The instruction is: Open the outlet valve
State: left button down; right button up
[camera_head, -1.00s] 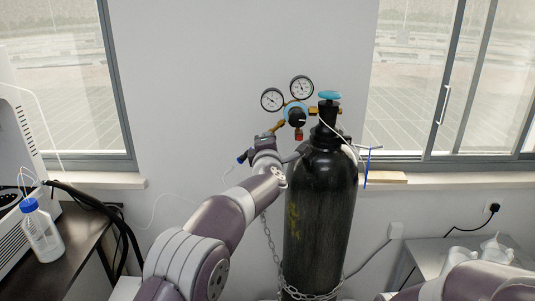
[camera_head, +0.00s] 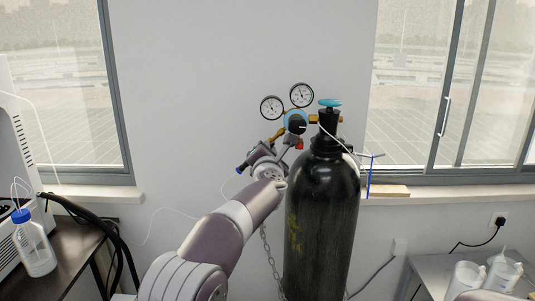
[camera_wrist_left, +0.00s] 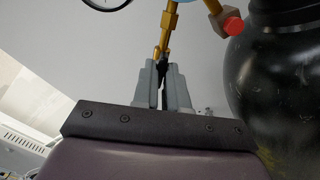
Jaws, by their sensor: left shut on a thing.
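The gas cylinder (camera_head: 322,215) stands upright, with a regulator (camera_head: 296,122) at its neck carrying two round gauges (camera_head: 271,107) and a red knob (camera_head: 299,144). A brass outlet fitting (camera_head: 279,132) runs down and left from the regulator. My left gripper (camera_wrist_left: 163,72) is at the lower end of this fitting, beside the cylinder's left shoulder. In the left wrist view its grey fingers are closed on a thin dark piece, seemingly the outlet valve handle (camera_wrist_left: 162,84), just below the brass fitting (camera_wrist_left: 167,30). In the head view my wrist largely hides the fingers. My right gripper is out of view.
A blue valve wheel (camera_head: 330,103) tops the cylinder. A chain (camera_head: 270,255) hangs at its left. A dark table with a blue-capped bottle (camera_head: 35,250) is at left. A grey table (camera_head: 435,275) with white containers is at right.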

pick_arm(q)
jog(key=shift+r, duration=0.3)
